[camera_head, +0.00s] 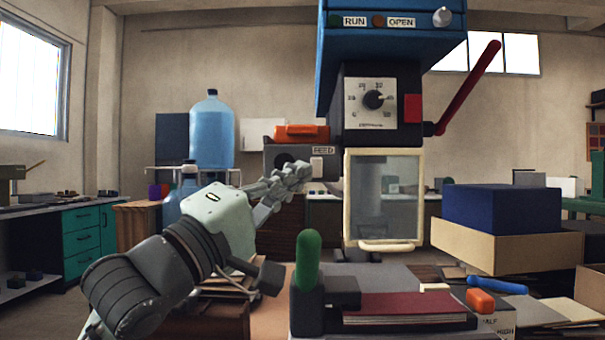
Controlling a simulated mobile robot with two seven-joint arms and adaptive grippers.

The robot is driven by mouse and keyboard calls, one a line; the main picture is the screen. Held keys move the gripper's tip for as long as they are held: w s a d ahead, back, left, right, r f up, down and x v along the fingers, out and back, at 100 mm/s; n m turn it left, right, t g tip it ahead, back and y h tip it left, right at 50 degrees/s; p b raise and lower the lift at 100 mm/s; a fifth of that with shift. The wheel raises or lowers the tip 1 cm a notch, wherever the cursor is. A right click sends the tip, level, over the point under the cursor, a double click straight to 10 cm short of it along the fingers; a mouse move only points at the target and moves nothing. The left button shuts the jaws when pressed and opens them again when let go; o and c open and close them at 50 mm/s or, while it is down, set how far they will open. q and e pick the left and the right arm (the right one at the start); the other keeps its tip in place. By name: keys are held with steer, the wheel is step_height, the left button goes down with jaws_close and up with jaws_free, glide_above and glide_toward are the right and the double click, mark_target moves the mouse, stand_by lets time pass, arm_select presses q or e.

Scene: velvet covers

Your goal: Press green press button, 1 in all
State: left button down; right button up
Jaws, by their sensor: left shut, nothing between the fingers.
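A small dark green round button (334,20) sits left of the RUN label on the blue head of the press (385,52). My left gripper (298,172) is shut and empty. Its fingers point up and right, and its tips overlap the lower right of the grey FEED box (280,158) in the picture. I cannot tell whether they touch it. The tips are well below and left of the green button. A green rounded handle (307,262) stands upright in front of the press. My right gripper is not in view.
An orange block (301,132) tops the FEED box. A red lever (470,85) slants up at the press's right. A cream-framed clear guard (384,200) is below the dial. A dark red book (405,306) lies in front. A blue box (502,207) sits at right.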

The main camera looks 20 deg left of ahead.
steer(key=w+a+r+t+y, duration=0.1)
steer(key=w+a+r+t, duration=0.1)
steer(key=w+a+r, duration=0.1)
arm_select(q)
steer(key=shift+w+a, duration=0.4)
steer(key=shift+w, duration=0.95)
steer(key=shift+w+a, duration=0.35)
steer(key=shift+w, duration=1.05)
steer(key=shift+w+a, duration=0.4)
steer(key=shift+w, duration=0.95)
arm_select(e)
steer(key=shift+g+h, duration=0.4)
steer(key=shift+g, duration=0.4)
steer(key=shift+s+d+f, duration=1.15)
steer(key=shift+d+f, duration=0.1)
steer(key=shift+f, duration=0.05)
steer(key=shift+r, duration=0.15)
arm_select(q)
steer(key=shift+w, duration=0.2)
steer(key=shift+w+a+p, duration=0.15)
steer(key=shift+w+p, duration=0.05)
steer(key=shift+p, duration=0.1)
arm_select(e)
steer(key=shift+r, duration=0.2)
